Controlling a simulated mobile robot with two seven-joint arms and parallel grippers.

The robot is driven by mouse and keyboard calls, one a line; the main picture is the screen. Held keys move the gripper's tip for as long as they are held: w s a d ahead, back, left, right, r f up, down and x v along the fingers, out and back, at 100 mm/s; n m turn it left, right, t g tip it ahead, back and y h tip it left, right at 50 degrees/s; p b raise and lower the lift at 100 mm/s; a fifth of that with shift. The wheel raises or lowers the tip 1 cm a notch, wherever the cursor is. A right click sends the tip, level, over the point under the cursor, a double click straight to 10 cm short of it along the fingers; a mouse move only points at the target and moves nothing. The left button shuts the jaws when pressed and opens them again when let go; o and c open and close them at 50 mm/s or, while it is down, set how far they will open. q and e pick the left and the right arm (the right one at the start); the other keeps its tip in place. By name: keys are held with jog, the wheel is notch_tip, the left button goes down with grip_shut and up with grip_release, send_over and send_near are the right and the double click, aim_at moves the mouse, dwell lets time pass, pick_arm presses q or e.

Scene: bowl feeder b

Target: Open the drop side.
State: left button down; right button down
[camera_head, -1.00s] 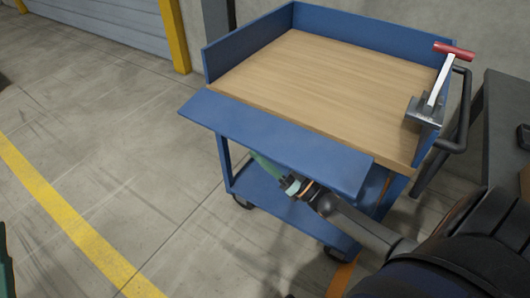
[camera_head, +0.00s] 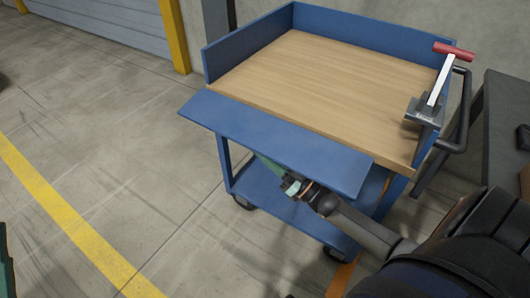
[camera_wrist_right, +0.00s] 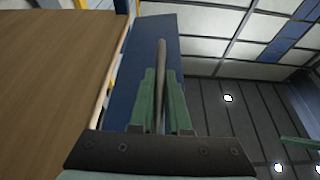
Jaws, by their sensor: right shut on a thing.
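The drop side (camera_head: 275,143) is a blue panel along the near edge of the cart. It is folded outward and sits slightly below the wooden deck, almost flat. My right gripper is under this panel in the head view, its fingertips mostly hidden. In the right wrist view my right gripper (camera_wrist_right: 161,76) has its green fingers closed around a slim dark bar (camera_wrist_right: 161,55). The bar runs along the blue panel, which also shows in the wrist view (camera_wrist_right: 189,52).
The cart's wooden deck (camera_head: 330,85) is empty, with blue walls at the back and left. A clamp with a red handle (camera_head: 454,51) stands at the right corner, near a dark push handle (camera_head: 465,110). A grey table is at right.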

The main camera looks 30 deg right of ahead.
aim_at(262, 150)
dwell(0.8)
